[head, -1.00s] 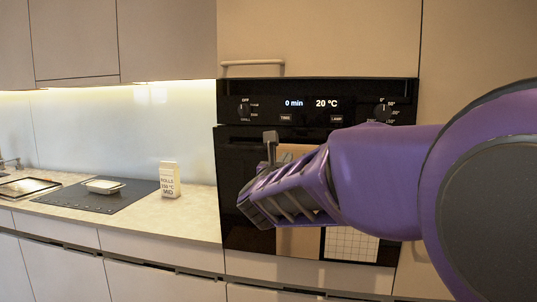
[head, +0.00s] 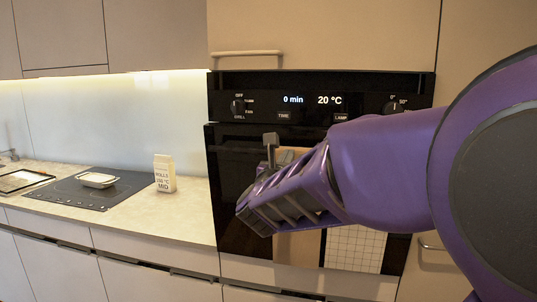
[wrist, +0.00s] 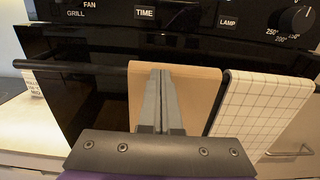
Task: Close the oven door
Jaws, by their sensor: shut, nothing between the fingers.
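The black oven door (head: 228,180) is below the oven's control panel. Its top edge juts slightly out past the panel, so it looks nearly shut but a little ajar; the exact gap is hard to tell. A dark handle bar (wrist: 95,66) runs across the door in the wrist view, with a tan towel (wrist: 200,85) and a white checked towel (wrist: 262,105) over it. My gripper (head: 270,140) is in front of the door's upper part. In the wrist view its fingers (wrist: 160,75) are together and empty, in front of the tan towel; contact is unclear.
The control panel (head: 318,86) with knobs is just above the door. On the left counter (head: 125,212) are a cooktop (head: 98,200) with a white dish (head: 98,180) and a small carton (head: 165,172). Closed cabinets surround the oven.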

